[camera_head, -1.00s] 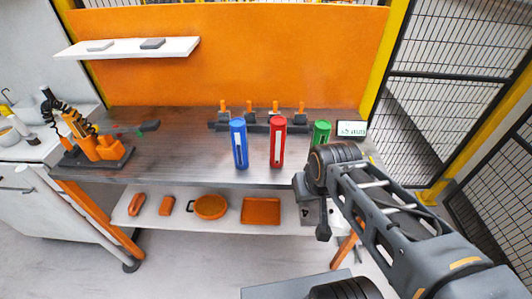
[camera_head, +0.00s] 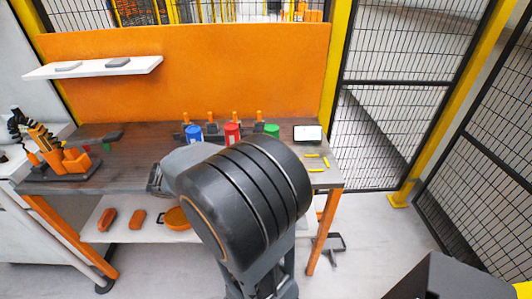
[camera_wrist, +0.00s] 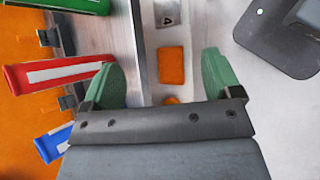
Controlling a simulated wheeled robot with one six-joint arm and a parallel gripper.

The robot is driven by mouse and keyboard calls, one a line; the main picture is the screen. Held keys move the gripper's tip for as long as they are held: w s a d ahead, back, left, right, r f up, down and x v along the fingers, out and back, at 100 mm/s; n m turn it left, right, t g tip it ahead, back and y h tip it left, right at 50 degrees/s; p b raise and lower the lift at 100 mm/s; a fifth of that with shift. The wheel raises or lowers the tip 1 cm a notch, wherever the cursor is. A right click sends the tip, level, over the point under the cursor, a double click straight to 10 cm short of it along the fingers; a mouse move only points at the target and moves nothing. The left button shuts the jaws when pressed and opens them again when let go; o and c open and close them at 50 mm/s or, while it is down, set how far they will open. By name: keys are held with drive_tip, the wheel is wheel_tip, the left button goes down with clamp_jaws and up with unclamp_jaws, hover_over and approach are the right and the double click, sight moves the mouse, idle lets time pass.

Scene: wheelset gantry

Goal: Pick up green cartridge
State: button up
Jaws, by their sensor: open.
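The green cartridge (camera_head: 272,129) stands at the right of a row of cartridges on the workbench in the head view; only its top shows above my arm. In the wrist view the green cartridge (camera_wrist: 62,5) lies at the top left, partly cut off by the frame edge. My gripper (camera_wrist: 160,72) is open in the wrist view, its two green pads wide apart with nothing between them. The green cartridge is apart from the pads, up and to the left. In the head view my arm hides the gripper.
A red cartridge (camera_head: 232,130) and a blue cartridge (camera_head: 194,132) stand left of the green one. In the wrist view the red cartridge (camera_wrist: 58,75) reaches close to the left pad. A small display (camera_head: 308,133) is at the right. Orange items lie on the lower shelf (camera_head: 120,233).

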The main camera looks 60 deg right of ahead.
drive_tip(key=w+d+f+n+g+h, duration=0.15)
drive_tip(key=w+d+n+h, duration=0.25)
drive_tip(key=d+n+h, duration=0.7)
drive_tip(key=s+d+m+y+p, duration=0.2)
drive_tip(key=s+d, duration=0.1)
drive_tip(key=d, duration=1.2)
drive_tip(key=shift+s+d+f, duration=0.15)
drive_tip(key=shift+s+d, duration=0.05)
drive_tip(key=c, duration=1.2)
